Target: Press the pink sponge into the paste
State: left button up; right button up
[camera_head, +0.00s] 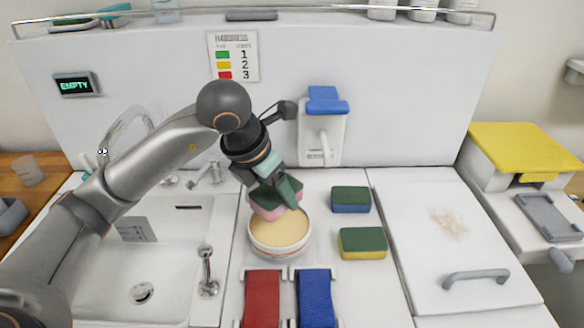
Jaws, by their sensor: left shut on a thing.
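My left gripper (277,192) comes in from the left and points down. It is shut on the pink sponge (268,212), which has a dark green top layer. The sponge is at the back of a white round bowl (279,252) of tan paste (283,230). The sponge overlaps the bowl's back rim in the picture, and I cannot tell whether it touches the paste. The gripper hides part of the sponge. My right gripper is not in view.
A blue-and-green sponge (350,200) and a yellow-and-green sponge (362,243) lie right of the bowl. Red (262,299) and blue (314,298) cloths hang in front. A sink (150,262) is at left. A dispenser (323,130) is behind. A white lid (440,250) with crumbs is at right.

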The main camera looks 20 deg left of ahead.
aim_at(283, 223)
pick_arm(q)
jog(key=shift+w, duration=0.3)
jog(key=shift+s+f+b, duration=0.15)
jog(key=shift+f+b, duration=0.5)
jog(key=shift+f, duration=0.15)
notch_tip(283, 223, down, 4)
jog(key=b, duration=0.2)
jog(key=shift+b, duration=0.35)
jog(key=shift+f, duration=0.15)
jog(key=shift+f+b, duration=0.65)
jog(key=shift+b, duration=0.05)
dwell(1.1)
jog(key=shift+r, duration=0.1)
